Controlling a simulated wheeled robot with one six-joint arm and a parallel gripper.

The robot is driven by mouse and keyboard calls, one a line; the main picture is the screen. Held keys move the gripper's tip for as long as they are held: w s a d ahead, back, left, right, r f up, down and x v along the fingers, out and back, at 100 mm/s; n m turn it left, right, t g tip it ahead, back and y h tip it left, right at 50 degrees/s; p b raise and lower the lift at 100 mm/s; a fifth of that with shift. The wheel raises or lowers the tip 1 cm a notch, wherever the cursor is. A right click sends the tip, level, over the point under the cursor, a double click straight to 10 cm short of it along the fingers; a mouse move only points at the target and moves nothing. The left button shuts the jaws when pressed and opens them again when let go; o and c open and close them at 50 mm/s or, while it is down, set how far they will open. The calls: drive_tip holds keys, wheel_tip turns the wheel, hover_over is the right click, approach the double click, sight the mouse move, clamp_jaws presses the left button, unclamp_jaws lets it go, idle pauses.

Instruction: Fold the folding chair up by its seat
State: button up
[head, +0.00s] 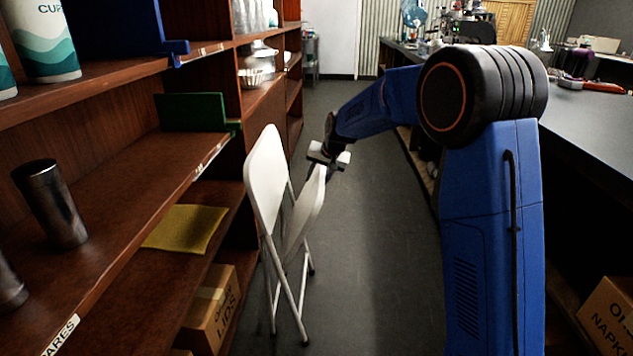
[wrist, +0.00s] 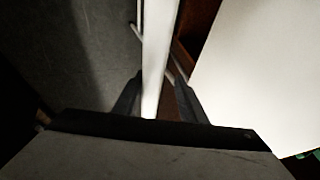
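The white folding chair stands upright on the aisle floor beside the shelf in the head view, with its backrest (head: 266,180) on the left. Its seat (head: 304,215) is tilted steeply up, close to the backrest, with a narrow wedge between them. My gripper (head: 325,165) is at the seat's raised upper edge. In the wrist view the seat shows nearly edge-on as a pale strip (wrist: 157,55) between my two fingers (wrist: 157,95). A gap shows between the strip and the right finger, so the gripper looks open around the edge. The backrest fills the right side (wrist: 262,75).
A wooden shelf unit (head: 125,200) with a metal tumbler (head: 50,205), a yellow cloth (head: 186,228) and a cardboard box (head: 210,310) stands close on the chair's left. A counter (head: 590,125) runs along the right. The aisle floor (head: 370,240) between is clear.

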drive_tip(key=a+v, duration=0.1)
drive_tip(key=v, duration=1.6)
idle(1.5)
drive_tip(key=shift+a+r, duration=0.15)
drive_tip(key=v, duration=1.7)
drive_tip(key=shift+s+r, duration=0.1)
drive_tip(key=shift+s, duration=0.1)
drive_tip(key=s+d+f+n+h, duration=0.1)
drive_tip(key=s+d+f, duration=0.3)
drive_tip(key=s+f, duration=0.4)
drive_tip(key=s+d+f+h, duration=0.1)
drive_tip(key=s+d+f, duration=0.3)
drive_tip(key=s, duration=1.5)
drive_tip(key=s+d+f+n, duration=0.1)
drive_tip(key=s+d+f, duration=0.4)
drive_tip(key=s+f, duration=0.7)
drive_tip(key=shift+s+f+n+h, duration=0.15)
drive_tip(key=shift+s+n+h, duration=0.2)
drive_tip(key=shift+s, duration=0.7)
